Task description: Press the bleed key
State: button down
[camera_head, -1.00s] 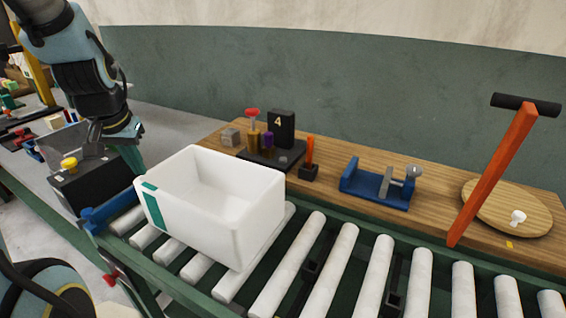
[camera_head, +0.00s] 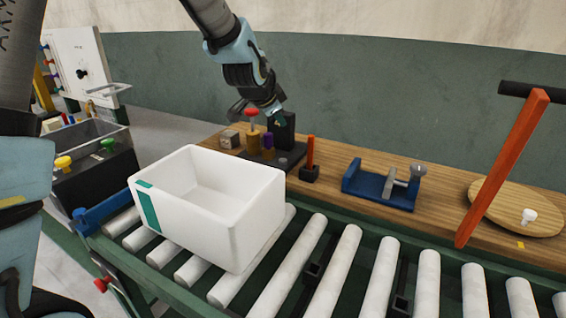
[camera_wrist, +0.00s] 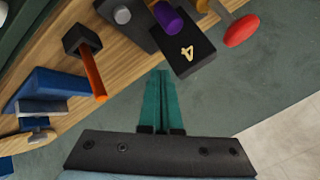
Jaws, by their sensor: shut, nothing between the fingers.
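A black station on the wooden bench carries an upright block marked 4 (camera_wrist: 190,50), which also shows in the head view (camera_head: 284,130). On its base are a purple cylinder (camera_wrist: 166,17), a small round grey button (camera_wrist: 122,15) and an ochre post with a red knob (camera_head: 252,112). No part is labelled as the bleed key, so I cannot tell for sure which it is. My gripper (camera_wrist: 162,73) is shut and empty, its teal fingers together beside the block. In the head view the wrist hangs above and behind the station, and the fingertips are mostly hidden.
An orange lever (camera_head: 310,152) stands right of the station, then a blue clamp fixture (camera_head: 378,188). A white bin (camera_head: 205,205) sits on the roller conveyor in front. A large orange handle (camera_head: 502,165) rises at right. The green wall (camera_head: 400,100) is behind.

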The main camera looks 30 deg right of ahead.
aim_at(283, 162)
jog(key=shift+d, duration=0.1)
dwell(0.3)
notch_tip(283, 162, down, 9)
jog(key=b, duration=0.6)
jog(key=shift+r, duration=0.1)
dwell(1.8)
jog(key=shift+f+b, duration=0.45)
